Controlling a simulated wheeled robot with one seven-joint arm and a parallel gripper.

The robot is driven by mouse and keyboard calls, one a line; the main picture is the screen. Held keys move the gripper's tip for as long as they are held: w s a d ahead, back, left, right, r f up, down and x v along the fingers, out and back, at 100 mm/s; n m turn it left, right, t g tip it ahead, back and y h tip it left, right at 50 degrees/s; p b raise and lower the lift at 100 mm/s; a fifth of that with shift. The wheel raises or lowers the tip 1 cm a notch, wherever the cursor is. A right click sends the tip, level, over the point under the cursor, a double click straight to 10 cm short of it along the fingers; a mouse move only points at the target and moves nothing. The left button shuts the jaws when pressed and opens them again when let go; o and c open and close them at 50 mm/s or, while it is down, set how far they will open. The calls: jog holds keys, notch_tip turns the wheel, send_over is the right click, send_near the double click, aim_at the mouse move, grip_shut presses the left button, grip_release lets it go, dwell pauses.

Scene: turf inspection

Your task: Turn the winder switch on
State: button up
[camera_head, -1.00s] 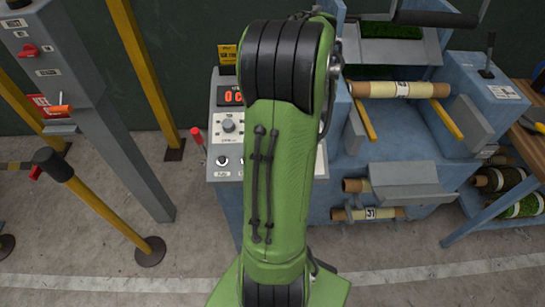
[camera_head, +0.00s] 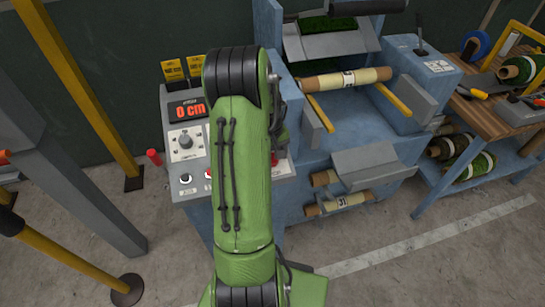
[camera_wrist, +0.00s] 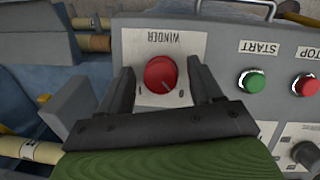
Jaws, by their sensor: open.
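The winder switch (camera_wrist: 160,74) is a round red knob on a pale plate labelled WINDER, upside down in the wrist view. A small white mark shows near its lower right edge. My gripper (camera_wrist: 161,84) is open, with one dark finger on each side of the knob and gaps between fingers and knob. I cannot tell how high the fingertips are above the panel. In the head view my green arm covers most of the right part of the control panel (camera_head: 176,158), and my gripper is hidden there.
Green START (camera_wrist: 251,81) and red STOP (camera_wrist: 304,84) buttons sit right of the switch in the wrist view, with a black knob (camera_wrist: 305,154) below. In the head view a display (camera_head: 189,110) reads 0 cm. A workbench (camera_head: 490,110) stands at the right.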

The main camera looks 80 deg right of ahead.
jog(key=shift+f, duration=0.1)
jog(key=c, duration=1.1)
jog(key=shift+o, duration=0.2)
jog(key=shift+m, duration=0.4)
jog(key=m+t, duration=0.1)
jog(key=m, duration=0.2)
jog(key=shift+y, duration=0.4)
jog(key=m+t, duration=0.1)
jog(key=m, duration=0.3)
jog(key=shift+s+m+t, duration=0.1)
jog(key=shift+m+t, duration=0.3)
jog(key=m+t, duration=0.1)
jog(key=m, duration=0.3)
jog(key=shift+p, duration=0.4)
jog(key=shift+m+t+h+p, duration=0.35)
jog(key=shift+m+t, duration=0.45)
jog(key=shift+m, duration=1.5)
